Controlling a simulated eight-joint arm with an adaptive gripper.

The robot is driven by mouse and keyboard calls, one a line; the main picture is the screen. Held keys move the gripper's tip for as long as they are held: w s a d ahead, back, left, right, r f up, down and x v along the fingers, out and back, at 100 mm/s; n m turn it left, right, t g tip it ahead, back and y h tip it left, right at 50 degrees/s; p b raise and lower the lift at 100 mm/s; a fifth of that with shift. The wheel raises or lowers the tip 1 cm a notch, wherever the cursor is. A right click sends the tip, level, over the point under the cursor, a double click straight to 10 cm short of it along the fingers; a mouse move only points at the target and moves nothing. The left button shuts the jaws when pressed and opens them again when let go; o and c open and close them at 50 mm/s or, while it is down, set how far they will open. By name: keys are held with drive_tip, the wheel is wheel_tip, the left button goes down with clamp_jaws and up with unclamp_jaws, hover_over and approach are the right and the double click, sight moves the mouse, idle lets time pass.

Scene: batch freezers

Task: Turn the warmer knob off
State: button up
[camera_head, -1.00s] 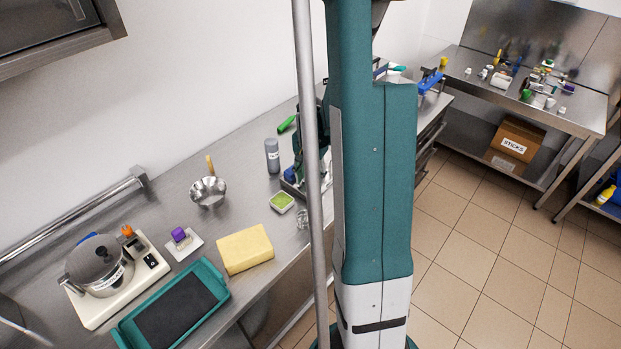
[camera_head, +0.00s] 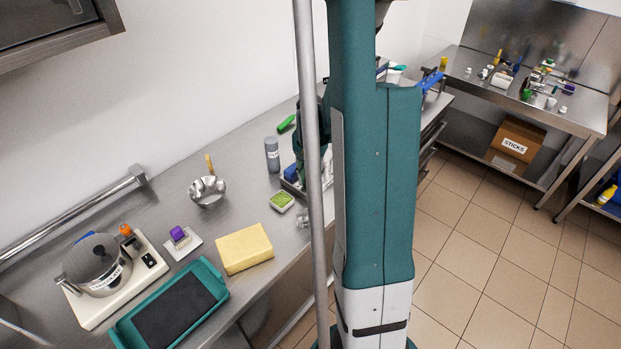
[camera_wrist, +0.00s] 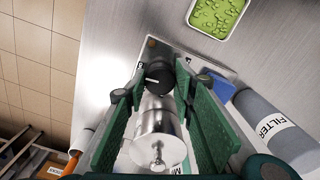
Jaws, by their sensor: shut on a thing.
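A black round knob (camera_wrist: 159,75) with a pale mark shows in the wrist view, beyond a shiny metal canister with a small top nub (camera_wrist: 157,135). My gripper (camera_wrist: 160,88) has its two green fingers on either side of the knob and is shut on it. The canister lies between the fingers in the picture; I cannot tell whether they touch it. White labels beside the knob are partly hidden. In the head view my arm and a grey pole hide most of this spot, and the knob cannot be made out.
A grey FILTER bottle (camera_wrist: 273,130) and a green-filled dish (camera_wrist: 217,14) are close by. In the head view a metal bowl (camera_head: 207,191), yellow sponge (camera_head: 243,249), teal tray (camera_head: 126,322) and a pot on a white base (camera_head: 97,264) stand along the counter.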

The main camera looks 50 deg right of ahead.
sight(311, 179)
drive_tip(key=o, duration=0.9)
drive_tip(key=shift+r, duration=6)
